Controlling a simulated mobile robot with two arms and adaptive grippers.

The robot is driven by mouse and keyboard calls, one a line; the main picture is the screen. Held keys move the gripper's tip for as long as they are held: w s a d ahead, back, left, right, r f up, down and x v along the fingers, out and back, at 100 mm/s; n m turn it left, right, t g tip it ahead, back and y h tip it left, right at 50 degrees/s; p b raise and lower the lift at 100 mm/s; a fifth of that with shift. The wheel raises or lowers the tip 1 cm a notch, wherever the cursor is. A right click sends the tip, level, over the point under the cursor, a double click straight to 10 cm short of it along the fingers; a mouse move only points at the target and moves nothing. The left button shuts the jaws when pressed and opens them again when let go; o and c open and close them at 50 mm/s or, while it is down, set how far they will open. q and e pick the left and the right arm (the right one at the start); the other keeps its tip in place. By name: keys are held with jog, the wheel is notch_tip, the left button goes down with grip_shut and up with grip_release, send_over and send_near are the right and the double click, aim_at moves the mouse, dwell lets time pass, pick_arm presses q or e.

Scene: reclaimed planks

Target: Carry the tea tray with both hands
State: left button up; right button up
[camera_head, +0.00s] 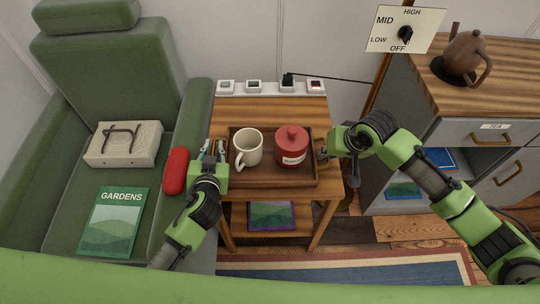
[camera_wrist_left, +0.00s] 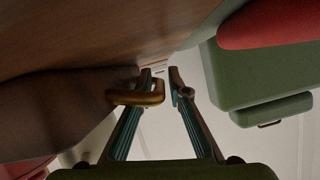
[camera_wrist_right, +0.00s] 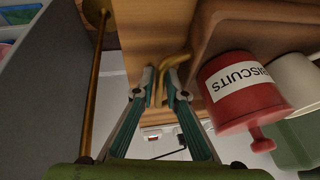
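The brown wooden tea tray (camera_head: 268,184) rests on a small wooden side table. It carries a cream mug (camera_head: 248,148) and a red biscuits tin (camera_head: 292,146), both upright. My left gripper (camera_head: 214,148) is at the tray's left end. In the left wrist view its fingers (camera_wrist_left: 164,80) are apart, with the brass left handle (camera_wrist_left: 138,96) reaching in by one finger. My right gripper (camera_head: 326,148) is at the right end. In the right wrist view the right handle (camera_wrist_right: 160,88) lies between its slightly parted fingers (camera_wrist_right: 159,80); whether they touch it is unclear.
A cabinet (camera_head: 465,95) with a teapot (camera_head: 465,52) stands on the right. A switch strip (camera_head: 270,87) is behind the tray. A rug (camera_head: 350,275) lies in front.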

pick_arm(q)
grip_shut()
pick_arm(e)
grip_shut()
